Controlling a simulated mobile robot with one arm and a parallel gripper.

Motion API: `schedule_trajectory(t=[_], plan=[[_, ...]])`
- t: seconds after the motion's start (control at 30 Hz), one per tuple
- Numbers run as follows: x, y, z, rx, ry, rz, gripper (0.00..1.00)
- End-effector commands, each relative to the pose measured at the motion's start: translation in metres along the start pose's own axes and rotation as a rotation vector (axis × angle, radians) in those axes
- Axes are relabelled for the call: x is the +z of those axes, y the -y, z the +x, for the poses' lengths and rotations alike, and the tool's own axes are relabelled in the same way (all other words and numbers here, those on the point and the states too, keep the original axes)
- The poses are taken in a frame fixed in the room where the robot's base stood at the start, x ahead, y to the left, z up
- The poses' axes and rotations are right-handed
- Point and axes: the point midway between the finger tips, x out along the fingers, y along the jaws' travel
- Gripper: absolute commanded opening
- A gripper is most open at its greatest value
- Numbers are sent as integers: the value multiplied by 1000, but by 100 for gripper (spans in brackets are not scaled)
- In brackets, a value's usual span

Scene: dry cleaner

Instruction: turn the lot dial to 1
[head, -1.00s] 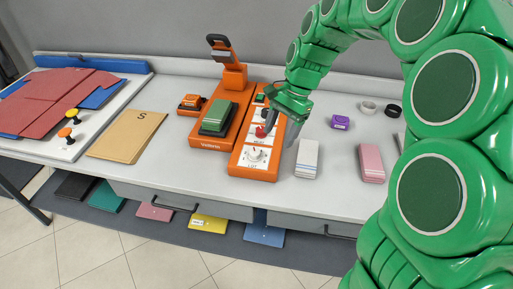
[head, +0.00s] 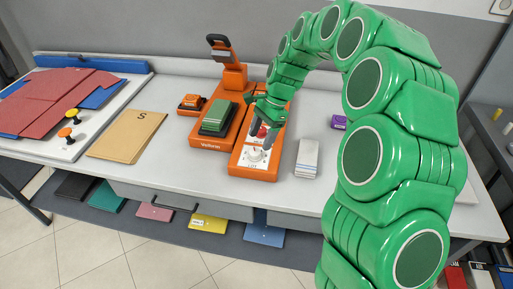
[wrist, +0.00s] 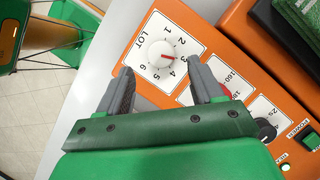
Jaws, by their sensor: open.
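The lot dial (head: 257,155) is a round white knob on the white face at the near end of the orange control panel (head: 240,172). In the wrist view the dial (wrist: 158,53) has the numbers 1 to 6 around it, and its red mark points at about 3. My gripper (wrist: 160,76) is open and empty, with its two grey fingers spread on either side of the dial in the picture. I see no contact with the dial. In the head view my gripper (head: 270,128) is over the panel, just behind the dial, and covers part of the red knob.
A white-and-blue block (head: 307,158) stands just right of the panel, and a purple box (head: 339,122) is farther back. A tan envelope marked S (head: 128,138) lies farther left. Bare counter lies between the envelope and machine.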

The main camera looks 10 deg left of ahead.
Motion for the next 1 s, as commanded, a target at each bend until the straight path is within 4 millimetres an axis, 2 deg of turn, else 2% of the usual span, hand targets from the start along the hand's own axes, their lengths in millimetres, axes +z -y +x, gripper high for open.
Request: schedule_trajectory(t=[0.3, 0.43, 0.67, 1.0], plan=[[0, 0, 43, -1, 0, -1, 66], [-1, 0, 50, -2, -2, -1, 66], [-1, 1, 51, -3, -2, -1, 66], [-1, 0, 50, -3, -2, -1, 16]])
